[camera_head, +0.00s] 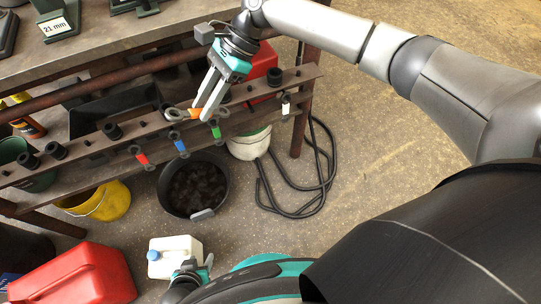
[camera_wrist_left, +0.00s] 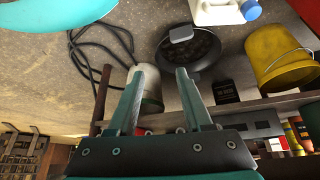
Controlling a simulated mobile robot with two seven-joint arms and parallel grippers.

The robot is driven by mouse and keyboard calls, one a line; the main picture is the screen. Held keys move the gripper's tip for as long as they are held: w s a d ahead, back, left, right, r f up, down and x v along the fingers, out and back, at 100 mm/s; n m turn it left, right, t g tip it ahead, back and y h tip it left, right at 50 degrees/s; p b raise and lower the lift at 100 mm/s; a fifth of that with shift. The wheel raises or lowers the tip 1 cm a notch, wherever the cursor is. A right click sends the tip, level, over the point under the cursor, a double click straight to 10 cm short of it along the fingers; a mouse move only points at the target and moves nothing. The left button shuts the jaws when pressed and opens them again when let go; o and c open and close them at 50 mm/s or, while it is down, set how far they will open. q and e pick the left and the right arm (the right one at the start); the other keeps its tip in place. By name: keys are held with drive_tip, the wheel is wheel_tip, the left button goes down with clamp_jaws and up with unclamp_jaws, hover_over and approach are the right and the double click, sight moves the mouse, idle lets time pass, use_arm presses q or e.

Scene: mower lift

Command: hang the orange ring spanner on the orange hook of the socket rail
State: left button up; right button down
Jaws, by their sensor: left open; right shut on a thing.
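The orange ring spanner (camera_head: 194,113) is in my right gripper (camera_head: 206,114), over the middle of the socket rail (camera_head: 88,147) in the head view. I cannot pick out the orange hook. Red (camera_head: 141,156), blue (camera_head: 179,143), green (camera_head: 215,130) and white (camera_head: 286,104) pieces sit along the rail's front. My left gripper (camera_head: 197,268) is open and empty, low down; its fingers also show in the left wrist view (camera_wrist_left: 160,73).
Below the rail stand a black tub (camera_head: 164,205), a yellow bucket (camera_head: 112,202) and a whitish bucket (camera_head: 247,147). A white canister (camera_head: 174,262) is beside my left gripper. A red container (camera_head: 85,278) is at lower left. A black hose (camera_head: 328,170) lies on otherwise clear floor.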

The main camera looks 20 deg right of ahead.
drive_tip(key=w+d+f+m+t+y+b, duration=0.1)
drive_tip(key=w+d+f+m+t+b, duration=0.15)
drive_tip(key=f+m+t+b, duration=0.4)
drive_tip(key=w+d+f+m+t+b, duration=0.1)
drive_tip(key=d+f+m+t+b, duration=0.3)
drive_tip(key=f+m+t, duration=0.5)
drive_tip(key=s+d+f+m+t+h+b, duration=0.1)
drive_tip(key=s+d+f+t+h+b, duration=0.15)
drive_tip(key=d+f, duration=0.2)
drive_tip(key=s+d+f+m+t+h+b, duration=0.1)
drive_tip(key=d+f+h+b, duration=0.15)
drive_tip(key=f, duration=0.35)
use_arm(q)
drive_tip(key=w+d+r+t+h+b, duration=0.1)
drive_tip(key=w+d+r+t+h, duration=0.1)
drive_tip(key=w+d+r+t, duration=0.2)
drive_tip(key=w+d+r+t+h+b, duration=0.2)
drive_tip(key=w+d+r+t, duration=0.2)
drive_tip(key=r, duration=0.6)
drive_tip(key=shift+d+r+n+t+h, duration=0.3)
drive_tip(key=shift+d+r+n+t, duration=0.1)
drive_tip(key=shift+t, duration=0.9)
use_arm(e)
drive_tip(key=shift+y, duration=0.4)
drive_tip(key=shift+w+f, duration=0.25)
drive_tip(key=shift+w, duration=1.2)
drive_tip(key=shift+w+f, duration=0.2)
drive_tip(key=shift+w, duration=1.3)
drive_tip(key=shift+w+f, duration=0.25)
drive_tip(key=shift+w, duration=1.2)
